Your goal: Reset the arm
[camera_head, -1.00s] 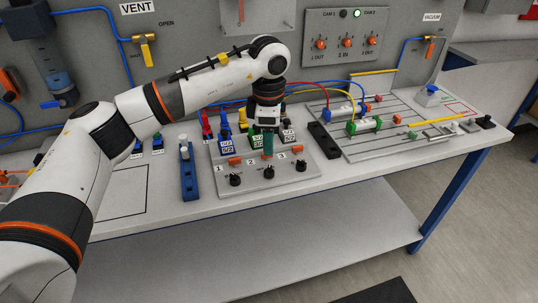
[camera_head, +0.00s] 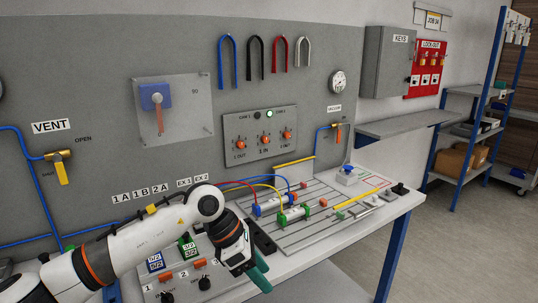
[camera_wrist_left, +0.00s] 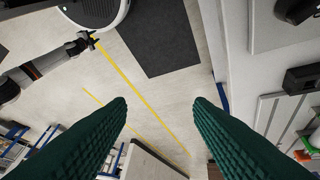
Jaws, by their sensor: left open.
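My left gripper (camera_head: 262,276) hangs in front of the bench's front edge at lower middle in the head view, its green fingers pointing down and right. In the left wrist view the two ribbed green fingers (camera_wrist_left: 161,101) stand wide apart with only floor between them, so it is open and empty. My left arm (camera_head: 140,246) reaches in from the lower left, covering part of the valve panel (camera_head: 190,286). My right gripper is outside the head view.
The bench (camera_head: 372,232) carries a rail plate (camera_head: 330,222) with cylinders and coloured hoses right of the gripper. A black block (camera_head: 262,238) lies just behind the gripper. The grey back panel (camera_head: 100,110) rises behind. Open floor (camera_head: 455,250) lies right of the bench.

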